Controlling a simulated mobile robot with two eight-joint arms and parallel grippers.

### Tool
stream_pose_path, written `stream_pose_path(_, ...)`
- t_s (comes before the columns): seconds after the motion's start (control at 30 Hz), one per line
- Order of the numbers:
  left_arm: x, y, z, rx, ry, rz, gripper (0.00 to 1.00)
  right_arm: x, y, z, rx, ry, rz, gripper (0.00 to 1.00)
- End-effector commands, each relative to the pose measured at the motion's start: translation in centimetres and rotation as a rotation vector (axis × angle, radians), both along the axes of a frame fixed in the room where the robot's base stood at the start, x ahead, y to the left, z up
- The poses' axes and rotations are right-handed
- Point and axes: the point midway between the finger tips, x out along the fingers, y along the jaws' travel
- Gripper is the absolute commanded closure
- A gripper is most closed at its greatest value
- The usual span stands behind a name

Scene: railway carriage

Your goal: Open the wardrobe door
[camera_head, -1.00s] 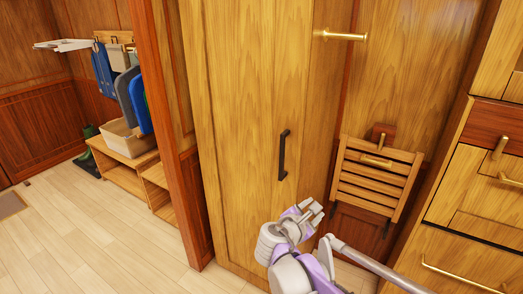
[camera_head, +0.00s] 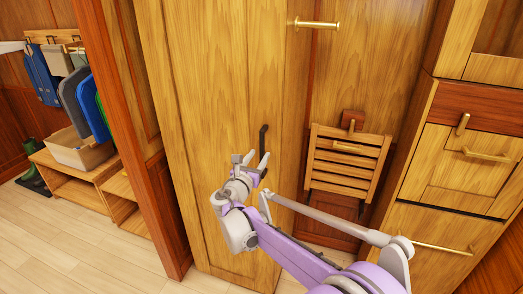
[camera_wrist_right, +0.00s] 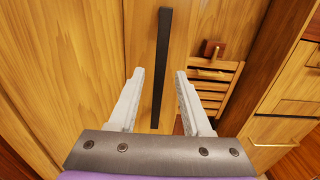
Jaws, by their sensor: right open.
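The wardrobe door (camera_head: 210,110) is a tall light-wood panel in the middle of the head view, and it looks closed. Its dark vertical bar handle (camera_head: 263,138) is partly hidden behind my right gripper (camera_head: 252,163). In the right wrist view the handle (camera_wrist_right: 162,65) runs down between the two pale fingers of my gripper (camera_wrist_right: 157,75). The fingers are open, one on each side of the handle in the picture. I cannot tell whether they touch it. My left gripper is not in view.
A folded slatted wooden seat (camera_head: 345,165) hangs on the wall right of the wardrobe. A brass rail (camera_head: 317,24) sits above it. Drawers with brass handles (camera_head: 487,155) stand at the right. A shoe bench (camera_head: 85,180) and pale open floor (camera_head: 60,250) lie at the left.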

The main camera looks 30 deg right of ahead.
Motion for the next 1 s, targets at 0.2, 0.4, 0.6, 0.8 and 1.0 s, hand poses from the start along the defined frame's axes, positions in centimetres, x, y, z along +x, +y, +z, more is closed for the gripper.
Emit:
stream_pose_path(0.2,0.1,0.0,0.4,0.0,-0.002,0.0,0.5,2.0,-2.5,0.1,0.0,0.0,-0.001,0.51)
stream_pose_path(0.4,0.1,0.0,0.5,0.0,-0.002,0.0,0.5,2.6,-3.1,0.0,0.0,0.0,0.0,0.51)
stream_pose_path(0.6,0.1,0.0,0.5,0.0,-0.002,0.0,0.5,2.6,-3.1,0.0,0.001,0.0,0.0,0.51)
stream_pose_path(0.8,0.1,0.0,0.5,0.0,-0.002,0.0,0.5,2.6,-3.1,0.0,0.001,0.0,0.0,0.84)
stream_pose_path(1.0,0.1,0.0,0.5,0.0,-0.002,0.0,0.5,2.6,-3.1,0.0,0.001,0.0,0.0,1.0)
